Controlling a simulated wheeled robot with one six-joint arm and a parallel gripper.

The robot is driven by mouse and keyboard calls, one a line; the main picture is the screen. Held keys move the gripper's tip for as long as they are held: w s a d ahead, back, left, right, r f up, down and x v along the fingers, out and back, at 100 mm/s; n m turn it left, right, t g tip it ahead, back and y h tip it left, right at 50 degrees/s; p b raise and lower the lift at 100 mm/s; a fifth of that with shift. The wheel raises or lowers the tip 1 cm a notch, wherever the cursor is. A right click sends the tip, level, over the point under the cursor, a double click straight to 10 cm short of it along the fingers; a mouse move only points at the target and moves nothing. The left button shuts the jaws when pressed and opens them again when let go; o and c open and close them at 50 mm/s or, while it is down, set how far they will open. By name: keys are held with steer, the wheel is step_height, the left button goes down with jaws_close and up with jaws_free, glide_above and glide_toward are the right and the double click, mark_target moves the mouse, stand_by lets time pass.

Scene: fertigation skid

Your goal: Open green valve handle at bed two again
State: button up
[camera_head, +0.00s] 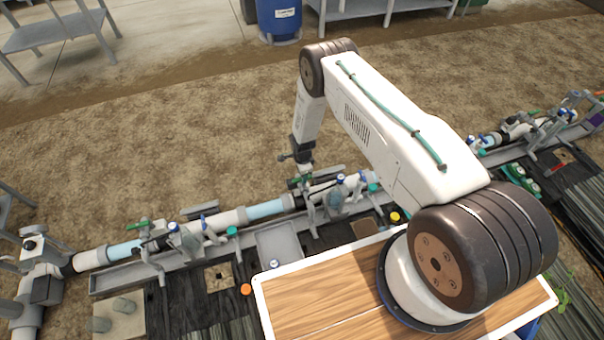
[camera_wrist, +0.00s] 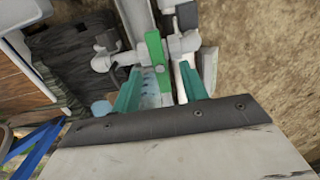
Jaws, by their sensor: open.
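My gripper (camera_head: 304,172) hangs over the middle of the pipe run in the head view. In the wrist view its two teal fingers (camera_wrist: 161,74) are apart, with nothing clamped between them. In the head view the green handle (camera_head: 294,183) is small and partly hidden by my gripper. Whether a finger touches it I cannot tell. Another green handle (camera_head: 138,224) sits on the pipe further left. I see no bed number.
White fittings (camera_wrist: 183,44) stand close beside the handle. A grey trough (camera_head: 130,279) runs under the pipe. A wood-topped surface (camera_head: 318,305) lies in front, a blue barrel (camera_head: 279,18) behind. Bare soil beyond the pipe is free.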

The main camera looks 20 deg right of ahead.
steer(key=shift+f, duration=2.3)
jaws_close()
steer(key=n, duration=1.4)
steer(key=shift+n, duration=0.3)
steer(key=n, duration=0.4)
steer(key=shift+n, duration=0.4)
